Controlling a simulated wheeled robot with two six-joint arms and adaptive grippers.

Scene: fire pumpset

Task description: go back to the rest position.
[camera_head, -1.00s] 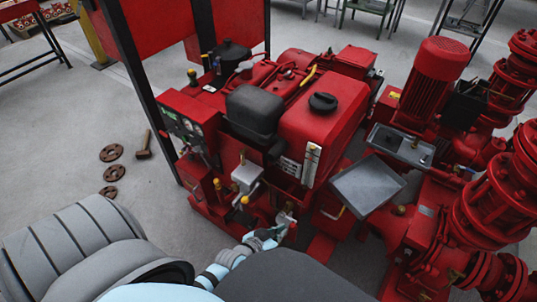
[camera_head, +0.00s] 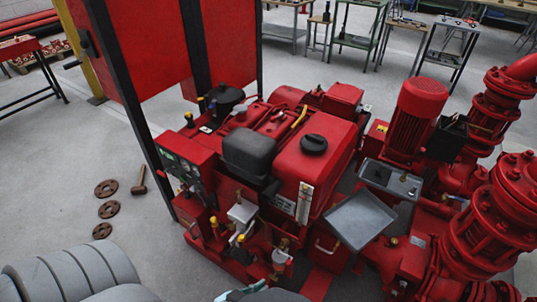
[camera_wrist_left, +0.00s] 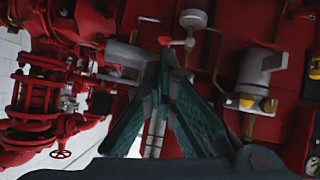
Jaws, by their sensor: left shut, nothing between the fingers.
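My left gripper shows best in the left wrist view (camera_wrist_left: 166,62), where its dark green fingers meet at the tips with nothing between them. It is in front of the red pumpset, whose pipes and a small gauge (camera_wrist_left: 193,19) show behind the fingers. In the head view only a small light-blue part of my left arm shows at the bottom edge, and the fingertips cannot be made out. The red pumpset (camera_head: 325,150) stands in the middle and right of the head view. My right gripper is not in view.
A red panel on a black frame (camera_head: 140,50) stands behind the pumpset at the left. Several rusty rings (camera_head: 107,188) and a hammer (camera_head: 139,182) lie on the grey floor. Work tables (camera_head: 358,25) stand at the back.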

